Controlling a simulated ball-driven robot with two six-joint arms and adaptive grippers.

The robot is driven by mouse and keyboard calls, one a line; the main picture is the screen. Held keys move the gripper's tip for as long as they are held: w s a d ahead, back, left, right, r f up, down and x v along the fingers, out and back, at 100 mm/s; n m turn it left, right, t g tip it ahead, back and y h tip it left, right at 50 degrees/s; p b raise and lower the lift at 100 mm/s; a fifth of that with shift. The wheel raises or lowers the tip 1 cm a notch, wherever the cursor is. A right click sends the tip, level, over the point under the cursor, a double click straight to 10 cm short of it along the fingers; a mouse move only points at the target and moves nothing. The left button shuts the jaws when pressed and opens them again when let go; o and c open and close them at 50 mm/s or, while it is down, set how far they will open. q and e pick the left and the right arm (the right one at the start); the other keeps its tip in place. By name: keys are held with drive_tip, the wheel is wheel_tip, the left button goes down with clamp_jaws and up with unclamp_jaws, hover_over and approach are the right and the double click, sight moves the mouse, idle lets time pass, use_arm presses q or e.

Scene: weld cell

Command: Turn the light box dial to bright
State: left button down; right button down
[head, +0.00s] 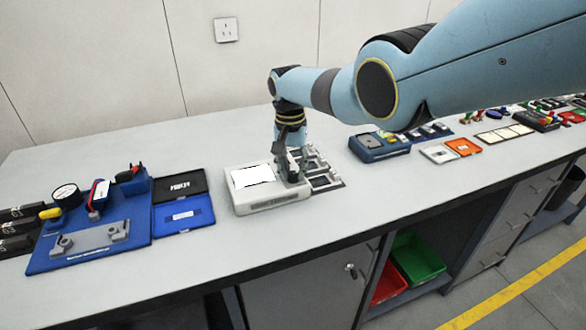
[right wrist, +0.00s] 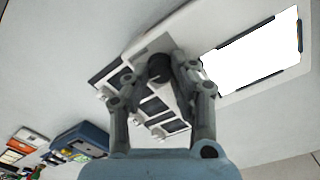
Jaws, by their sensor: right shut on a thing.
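The light box (head: 268,203) is a white box on the table with a bright white panel on top. Its lit panel also shows in the right wrist view (right wrist: 255,62). The dial (right wrist: 160,68) is a dark round knob on the box beside the panel. My right gripper (head: 291,176) reaches down over the right end of the box. In the right wrist view its fingers (right wrist: 163,77) are shut on the dial, one on each side. The dial's marking and setting cannot be read. In the head view the gripper hides the dial. My left gripper is not in view.
Grey frames (head: 322,170) lie right beside the box. A blue fixture with a gauge (head: 67,195) and an open black-and-blue case (head: 182,214) stand to the left. A blue device (head: 380,147) stands to the right. The table front before the box is clear.

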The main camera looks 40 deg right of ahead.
sight(290, 173)
drive_tip(key=shift+m, duration=0.4)
drive_tip(key=c, duration=1.1)
unclamp_jaws()
drive_tip(key=shift+r, duration=0.1)
wheel_tip(290, 173, up, 12)
drive_tip(key=shift+w+a, duration=0.2)
drive_tip(key=shift+w, duration=0.05)
